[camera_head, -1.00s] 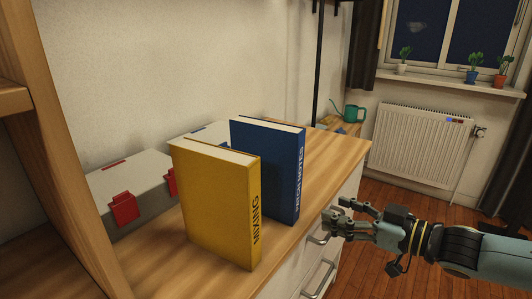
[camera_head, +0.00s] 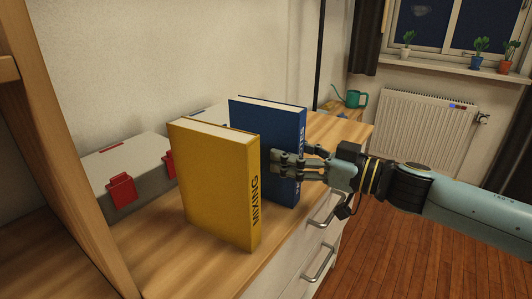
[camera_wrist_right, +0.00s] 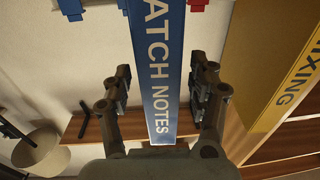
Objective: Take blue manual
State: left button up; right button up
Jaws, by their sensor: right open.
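The blue manual (camera_head: 268,116), a book with "PATCH NOTES" on its spine, stands upright on the wooden cabinet top behind the yellow book. My right gripper (camera_head: 285,165) is open at its spine side and hides part of the spine in the head view. In the right wrist view the blue spine (camera_wrist_right: 160,75) lies between the two open fingers (camera_wrist_right: 163,100), with a gap visible on each side. My left gripper is not in view.
A yellow book (camera_head: 212,185) marked "MIXING" stands upright close in front of the blue one. A grey case (camera_head: 135,170) with red latches lies behind them by the wall. A wooden shelf side (camera_head: 75,170) rises at left. The front of the cabinet top (camera_head: 215,270) is bare.

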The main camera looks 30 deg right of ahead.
aim_at(266, 153)
jog(key=x, duration=0.3)
grip_shut()
dwell(0.5)
